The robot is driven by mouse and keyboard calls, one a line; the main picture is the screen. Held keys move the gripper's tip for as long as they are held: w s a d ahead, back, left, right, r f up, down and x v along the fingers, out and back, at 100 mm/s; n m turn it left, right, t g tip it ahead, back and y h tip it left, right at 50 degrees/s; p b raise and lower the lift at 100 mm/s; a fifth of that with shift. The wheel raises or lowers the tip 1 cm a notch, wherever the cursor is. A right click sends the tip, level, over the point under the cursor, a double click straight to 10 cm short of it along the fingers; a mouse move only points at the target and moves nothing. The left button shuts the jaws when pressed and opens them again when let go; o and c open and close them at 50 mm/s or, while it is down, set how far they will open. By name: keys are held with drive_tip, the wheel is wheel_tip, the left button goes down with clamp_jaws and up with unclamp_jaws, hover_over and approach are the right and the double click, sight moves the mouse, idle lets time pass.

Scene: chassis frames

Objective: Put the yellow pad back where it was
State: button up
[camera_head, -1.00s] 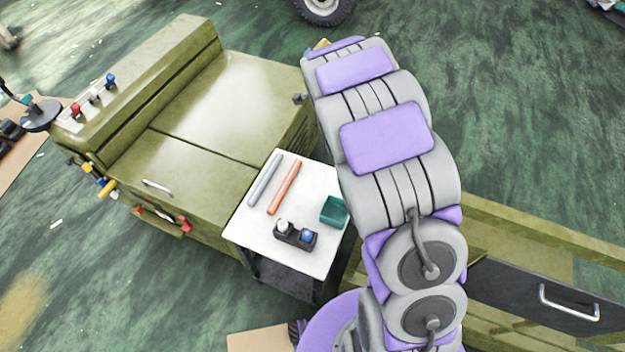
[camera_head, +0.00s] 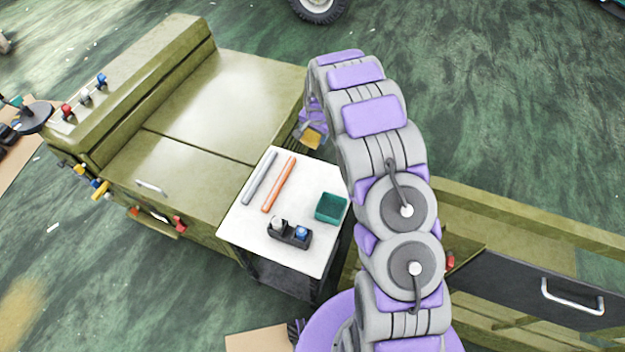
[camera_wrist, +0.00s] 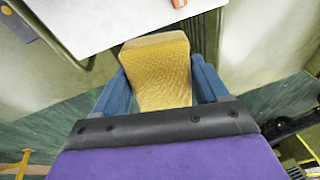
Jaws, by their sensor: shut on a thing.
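The yellow pad (camera_wrist: 157,68) is held between the two blue fingers of my gripper (camera_wrist: 160,85) in the wrist view. Its textured face shows and its lower end is hidden by the gripper body. In the head view the pad (camera_head: 312,137) shows small beside my arm, near the far corner of the white-topped cart (camera_head: 245,225). My gripper (camera_head: 309,128) there is partly hidden by my arm. In the wrist view the white top (camera_wrist: 90,20) lies ahead and to the left, apart from the pad.
On the cart lie a grey rod (camera_head: 260,179), an orange rod (camera_head: 279,185), a green open box (camera_head: 331,207) and a black holder (camera_head: 289,233) with white and blue tops. A large olive cabinet (camera_head: 225,100) stands close on the left. Bare cart top remains between them.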

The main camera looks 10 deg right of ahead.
drive_tip(key=s+a+f+n+g, duration=0.1)
drive_tip(key=s+a+f+g, duration=0.15)
drive_tip(key=s+f, duration=0.3)
drive_tip(key=b, duration=0.2)
hover_over(311, 180)
drive_tip(key=shift+g, duration=0.35)
drive_tip(key=f, duration=0.7)
drive_tip(key=shift+s+d+f, duration=0.1)
drive_tip(key=shift+d+f, duration=0.1)
drive_tip(key=f, duration=0.2)
drive_tip(key=f+b, duration=0.1)
drive_tip(key=shift+a+f, duration=0.2)
drive_tip(key=shift+a, duration=0.1)
drive_tip(key=shift+r, duration=0.1)
drive_tip(key=o, duration=0.9)
drive_tip(key=shift+d, duration=0.1)
drive_tip(key=shift+o, duration=0.2)
drive_tip(key=shift+r, duration=0.1)
